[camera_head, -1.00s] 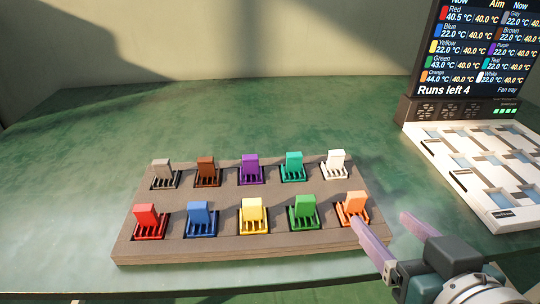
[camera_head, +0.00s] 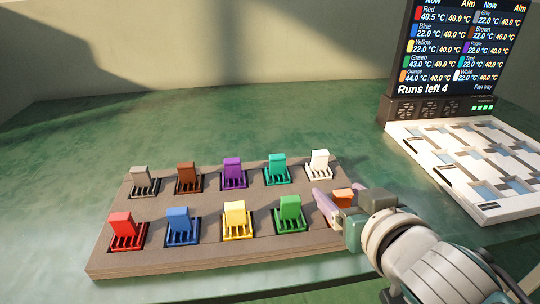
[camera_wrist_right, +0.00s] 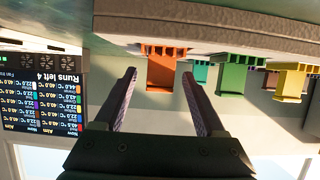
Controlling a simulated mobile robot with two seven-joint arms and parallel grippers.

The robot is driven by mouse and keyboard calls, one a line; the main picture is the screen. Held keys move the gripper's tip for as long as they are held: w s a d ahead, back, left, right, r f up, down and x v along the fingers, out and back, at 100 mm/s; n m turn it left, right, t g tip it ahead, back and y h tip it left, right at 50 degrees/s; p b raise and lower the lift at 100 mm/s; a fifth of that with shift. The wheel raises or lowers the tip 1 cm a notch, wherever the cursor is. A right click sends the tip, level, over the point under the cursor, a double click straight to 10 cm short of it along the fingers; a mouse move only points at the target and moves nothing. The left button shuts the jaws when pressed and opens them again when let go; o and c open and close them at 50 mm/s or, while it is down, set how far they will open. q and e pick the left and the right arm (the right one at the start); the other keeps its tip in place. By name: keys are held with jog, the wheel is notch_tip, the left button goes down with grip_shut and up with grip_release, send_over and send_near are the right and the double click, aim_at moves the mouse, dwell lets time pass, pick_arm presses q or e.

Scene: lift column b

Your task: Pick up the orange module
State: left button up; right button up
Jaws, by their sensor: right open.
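The orange module (camera_head: 343,195) stands in the front right slot of the brown rack (camera_head: 200,258). In the head view it is partly hidden behind my right gripper (camera_head: 328,203). In the right wrist view, which is upside down, the orange module (camera_wrist_right: 161,72) sits centred between the tips of my two open purple-grey fingers (camera_wrist_right: 159,76). A gap shows on each side, so the fingers do not touch it there. My left gripper is not in view.
The green module (camera_head: 290,213) is the closest neighbour on the left, and the white module (camera_head: 319,164) stands behind. Several other coloured modules fill the rack. A white tray (camera_head: 480,212) and a display (camera_head: 458,50) stand to the right. The green table (camera_head: 230,115) behind the rack is clear.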

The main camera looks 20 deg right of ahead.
grip_shut()
dwell(0.4)
